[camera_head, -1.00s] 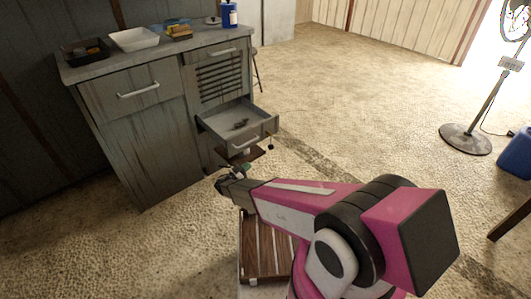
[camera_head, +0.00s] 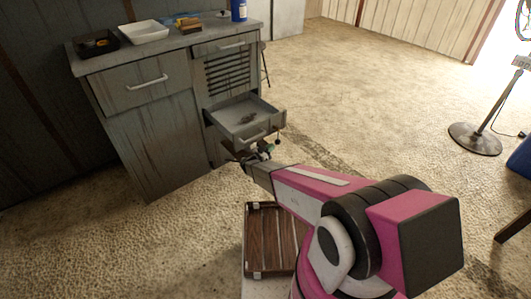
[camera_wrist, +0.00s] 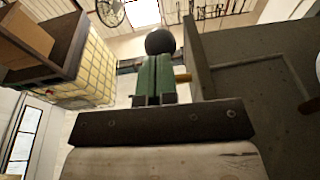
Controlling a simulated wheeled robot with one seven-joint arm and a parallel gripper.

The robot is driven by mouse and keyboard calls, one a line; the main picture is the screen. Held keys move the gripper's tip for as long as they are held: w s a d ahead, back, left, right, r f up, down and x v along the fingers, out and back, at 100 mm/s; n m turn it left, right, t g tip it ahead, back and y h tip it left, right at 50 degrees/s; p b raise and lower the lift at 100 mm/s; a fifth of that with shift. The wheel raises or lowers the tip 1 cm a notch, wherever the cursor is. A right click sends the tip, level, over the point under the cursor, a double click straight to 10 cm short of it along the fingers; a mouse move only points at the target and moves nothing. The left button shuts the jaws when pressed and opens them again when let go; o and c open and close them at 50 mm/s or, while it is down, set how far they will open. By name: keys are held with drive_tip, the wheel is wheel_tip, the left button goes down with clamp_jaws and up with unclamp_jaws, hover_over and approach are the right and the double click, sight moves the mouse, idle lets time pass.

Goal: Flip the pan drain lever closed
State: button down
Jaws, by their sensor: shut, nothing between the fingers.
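The pan is the grey open drawer-like tray (camera_head: 262,133) pulled out of the cabinet. A small dark ball, probably the drain lever's knob (camera_head: 278,142), shows below its front right corner. In the wrist view the dark round knob (camera_wrist: 160,41) is just beyond my green fingertips. A short brass-coloured piece (camera_wrist: 182,77) sticks out beside the fingers, next to the grey pan wall (camera_wrist: 255,95). My gripper (camera_head: 266,152) is below the pan's front, with its fingers (camera_wrist: 155,70) shut and empty. Whether they touch the knob cannot be told; the lever's arm is mostly hidden.
The cabinet top (camera_head: 100,63) carries a black tray (camera_head: 97,43), a white tray (camera_head: 143,32) and a blue bottle (camera_head: 238,10). A fan stand (camera_head: 474,138) is at the right. The floor (camera_head: 370,110) between is open.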

drive_tip(key=shift+w+d+r, duration=0.1)
drive_tip(key=shift+w+d, duration=0.25)
drive_tip(key=shift+d, duration=0.05)
